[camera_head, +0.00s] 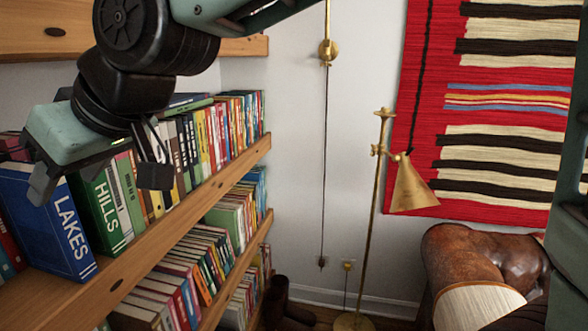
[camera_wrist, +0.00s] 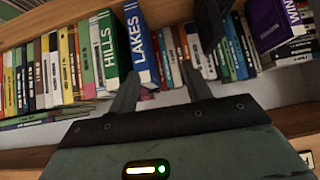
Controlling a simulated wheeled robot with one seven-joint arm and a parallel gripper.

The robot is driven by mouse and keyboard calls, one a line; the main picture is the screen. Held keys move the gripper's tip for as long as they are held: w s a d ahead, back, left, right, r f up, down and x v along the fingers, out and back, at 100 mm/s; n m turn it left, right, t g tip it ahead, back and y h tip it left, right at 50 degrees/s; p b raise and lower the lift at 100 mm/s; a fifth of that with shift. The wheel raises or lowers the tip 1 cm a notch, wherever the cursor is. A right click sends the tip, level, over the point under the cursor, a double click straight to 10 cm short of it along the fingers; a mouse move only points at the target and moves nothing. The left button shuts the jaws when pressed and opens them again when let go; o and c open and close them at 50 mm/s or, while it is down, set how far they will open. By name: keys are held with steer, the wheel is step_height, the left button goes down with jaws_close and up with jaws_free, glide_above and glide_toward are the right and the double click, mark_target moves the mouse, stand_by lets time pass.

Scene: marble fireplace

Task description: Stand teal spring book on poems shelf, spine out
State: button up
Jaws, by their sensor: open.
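My gripper (camera_head: 100,180) hangs open in front of the upper book row, with its fingers over the large blue LAKES book (camera_head: 50,222) and green HILLS book (camera_head: 97,212). In the wrist view its two fingers (camera_wrist: 160,88) are spread with nothing seen held between them. LAKES (camera_wrist: 144,45) and HILLS (camera_wrist: 104,48) show just beyond them. I cannot make out a book marked spring. A plain teal spine edge (camera_head: 6,264) shows at the far left, its title unreadable. No label for poems is readable on the shelves.
A purple book starting WIN (camera_wrist: 272,22) sits tilted at the right of the wrist view. Wooden shelves (camera_head: 150,228) hold tight book rows. A brass lamp (camera_head: 410,190), a leather seat (camera_head: 470,255) and a red woven hanging (camera_head: 430,60) are at the right.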

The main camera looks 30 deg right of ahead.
steer(key=s+d+f+m+g+h, duration=0.1)
steer(key=s+d+f+g+h, duration=0.5)
steer(key=s+d+f, duration=1.3)
steer(key=shift+d+f+m+h, duration=0.3)
steer(key=shift+d+f+m, duration=0.1)
steer(key=shift+f, duration=0.3)
